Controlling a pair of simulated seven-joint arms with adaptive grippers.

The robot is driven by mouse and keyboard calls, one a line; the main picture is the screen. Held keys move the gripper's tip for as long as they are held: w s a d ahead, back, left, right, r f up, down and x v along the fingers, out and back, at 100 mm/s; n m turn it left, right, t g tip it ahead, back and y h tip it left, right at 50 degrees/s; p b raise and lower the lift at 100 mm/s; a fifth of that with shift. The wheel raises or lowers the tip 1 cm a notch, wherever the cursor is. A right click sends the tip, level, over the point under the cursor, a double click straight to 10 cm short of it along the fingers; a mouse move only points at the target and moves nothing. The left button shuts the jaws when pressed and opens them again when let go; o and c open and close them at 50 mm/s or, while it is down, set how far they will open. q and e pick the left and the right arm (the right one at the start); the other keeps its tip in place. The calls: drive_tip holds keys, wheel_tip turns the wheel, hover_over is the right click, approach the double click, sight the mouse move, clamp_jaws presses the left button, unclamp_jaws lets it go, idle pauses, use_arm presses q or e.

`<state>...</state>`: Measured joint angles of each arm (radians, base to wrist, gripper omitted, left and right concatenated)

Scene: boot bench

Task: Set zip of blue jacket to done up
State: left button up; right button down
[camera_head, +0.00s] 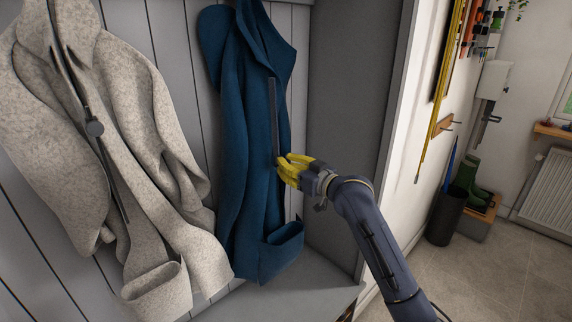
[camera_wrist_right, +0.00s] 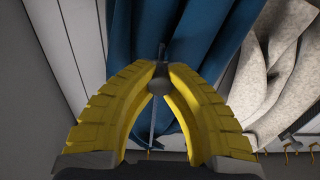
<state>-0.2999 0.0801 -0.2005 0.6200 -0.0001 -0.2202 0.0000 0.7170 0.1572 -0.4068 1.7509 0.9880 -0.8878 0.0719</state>
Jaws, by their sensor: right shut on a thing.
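The blue jacket (camera_head: 240,150) hangs on the panelled wall in the head view, and its cloth (camera_wrist_right: 198,35) fills the top middle of the right wrist view. A dark zip strip (camera_head: 273,105) runs down its front. My right gripper (camera_head: 281,165) has yellow fingers and is at the lower end of the visible strip. In the right wrist view, the fingertips (camera_wrist_right: 158,76) are shut on a small dark round zip pull (camera_wrist_right: 158,86). Below the fingers, the zip line is hard to make out in the head view. My left gripper is not in view.
A speckled beige jacket (camera_head: 165,170) with its own dark zip hangs to the left. A grey bench (camera_head: 290,292) lies below, and a grey side panel (camera_head: 345,110) stands to the right. Green boots (camera_head: 470,178) and a radiator (camera_head: 546,192) are farther right.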

approach(269, 87)
drive_tip(key=x, duration=0.4)
drive_tip(key=shift+w+a, duration=0.2)
drive_tip(key=shift+w, duration=0.05)
drive_tip(key=c, duration=1.2)
unclamp_jaws()
drive_tip(key=shift+o, duration=0.2)
drive_tip(key=shift+s+d, duration=0.1)
drive_tip(key=v, duration=1.1)
drive_tip(key=shift+s+d, duration=0.25)
drive_tip(key=shift+d, duration=0.05)
